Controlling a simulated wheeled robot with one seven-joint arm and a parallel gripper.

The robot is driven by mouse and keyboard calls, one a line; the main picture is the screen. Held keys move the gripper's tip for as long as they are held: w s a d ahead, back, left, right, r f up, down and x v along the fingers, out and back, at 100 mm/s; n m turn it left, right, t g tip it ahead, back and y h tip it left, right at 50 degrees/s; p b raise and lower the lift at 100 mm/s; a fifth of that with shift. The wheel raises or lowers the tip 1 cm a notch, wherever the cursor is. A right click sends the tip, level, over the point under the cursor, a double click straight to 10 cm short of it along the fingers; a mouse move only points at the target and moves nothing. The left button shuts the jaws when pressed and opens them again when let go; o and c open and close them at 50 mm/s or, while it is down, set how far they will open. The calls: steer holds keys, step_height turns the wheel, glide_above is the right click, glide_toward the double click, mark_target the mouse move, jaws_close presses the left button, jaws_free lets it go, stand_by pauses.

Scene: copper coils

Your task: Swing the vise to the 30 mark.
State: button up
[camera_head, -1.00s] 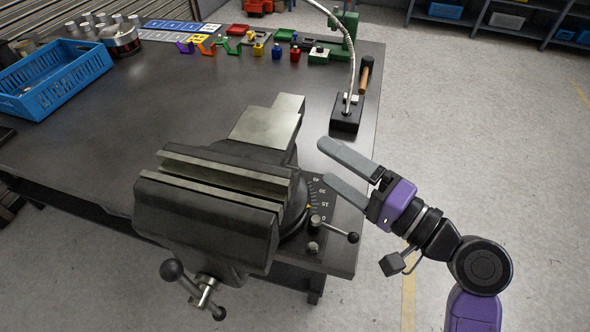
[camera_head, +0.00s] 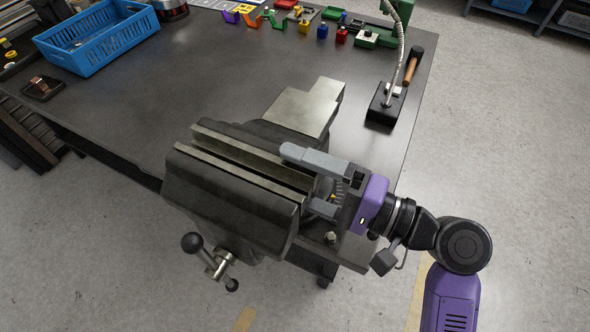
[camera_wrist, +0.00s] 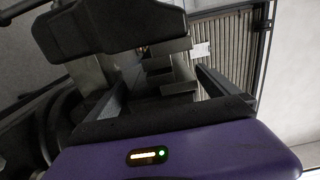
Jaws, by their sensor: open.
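The dark grey vise (camera_head: 235,200) is mounted at the near right corner of the workbench. Its pale jaw plates run slantwise, and its front handle (camera_head: 218,265) hangs below. My gripper (camera_head: 298,178) is open at the right end of the jaws, one finger over the rear part and the other lower and nearer the front. In the wrist view, the vise jaws (camera_wrist: 165,65) show between the two fingers. I cannot tell whether the fingers touch. The angle scale (camera_head: 341,190) at the base is mostly hidden by my gripper, so its reading is unclear.
A blue crate (camera_head: 98,38) stands at the back left of the workbench (camera_head: 210,75). Several small coloured parts line the back. Floor right of the bench is clear.

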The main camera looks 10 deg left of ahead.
steer(key=shift+w+a, duration=0.1)
steer(key=shift+a, duration=0.3)
steer(key=c, duration=2.1)
steer(key=shift+d, duration=0.1)
